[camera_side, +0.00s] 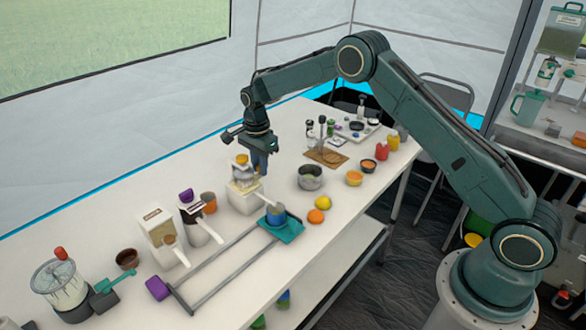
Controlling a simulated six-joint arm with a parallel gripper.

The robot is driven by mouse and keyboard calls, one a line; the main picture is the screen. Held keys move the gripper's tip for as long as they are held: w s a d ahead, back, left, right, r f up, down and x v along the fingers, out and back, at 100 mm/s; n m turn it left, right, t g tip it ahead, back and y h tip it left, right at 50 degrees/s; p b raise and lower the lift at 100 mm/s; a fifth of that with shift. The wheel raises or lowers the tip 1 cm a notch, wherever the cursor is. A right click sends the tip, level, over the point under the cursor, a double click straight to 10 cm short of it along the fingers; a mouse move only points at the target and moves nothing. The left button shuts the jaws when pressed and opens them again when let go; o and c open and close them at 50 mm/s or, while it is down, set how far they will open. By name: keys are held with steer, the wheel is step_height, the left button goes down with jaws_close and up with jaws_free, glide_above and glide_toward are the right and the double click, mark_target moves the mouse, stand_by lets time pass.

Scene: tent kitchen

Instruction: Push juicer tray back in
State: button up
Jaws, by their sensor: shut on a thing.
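A white juicer (245,196) with a clear upper part and a yellow-orange top stands near the middle of the white table. A teal tray (291,236) sits in front of it, out on the table, with a blue cup (275,219) on it. My gripper (261,166) points down just right of the juicer's top, above and behind the tray. It is shut on a dark blue thing; its shape is mostly hidden by the jaws. I cannot tell whether this thing touches the juicer.
Grey rails (219,277) with a purple end block (157,288) lie left of the tray. White dispensers (163,239) stand left of the juicer. A metal pot (310,178), an orange (316,216) and a lemon (323,202) lie to the right. The table's front edge is close to the tray.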

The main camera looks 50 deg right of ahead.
steer(key=o, duration=0.8)
steer(key=shift+r, duration=3.55)
